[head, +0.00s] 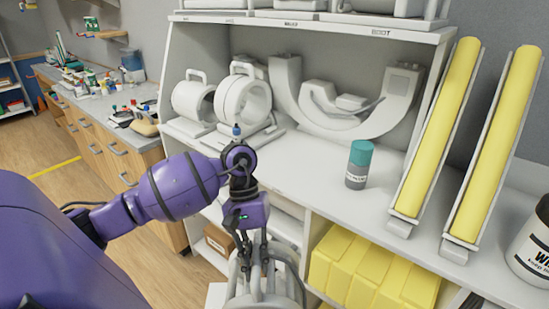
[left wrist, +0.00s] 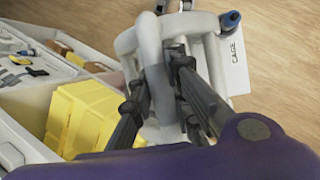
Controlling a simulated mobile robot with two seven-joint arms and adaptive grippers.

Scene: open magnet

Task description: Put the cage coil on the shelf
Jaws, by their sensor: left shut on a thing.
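The cage coil (head: 262,299) is a pale grey-white frame of rounded bars, cut off at the bottom of the head view. My left gripper (head: 254,264) is above it, shut on one of its bars. In the left wrist view the fingers (left wrist: 165,100) close around a thick bar of the coil (left wrist: 153,55). A white plate marked CAGE (left wrist: 235,67) shows beside the bars. The white shelf (head: 310,171) stands ahead, its surface above the held coil. My right gripper is not in view.
On the shelf stand two ring-shaped coils (head: 243,100), a large curved coil (head: 340,120) and a teal-capped bottle (head: 358,165). Yellow padded rails (head: 437,125) lean at right. The shelf's front strip between the ring coils and bottle looks clear.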

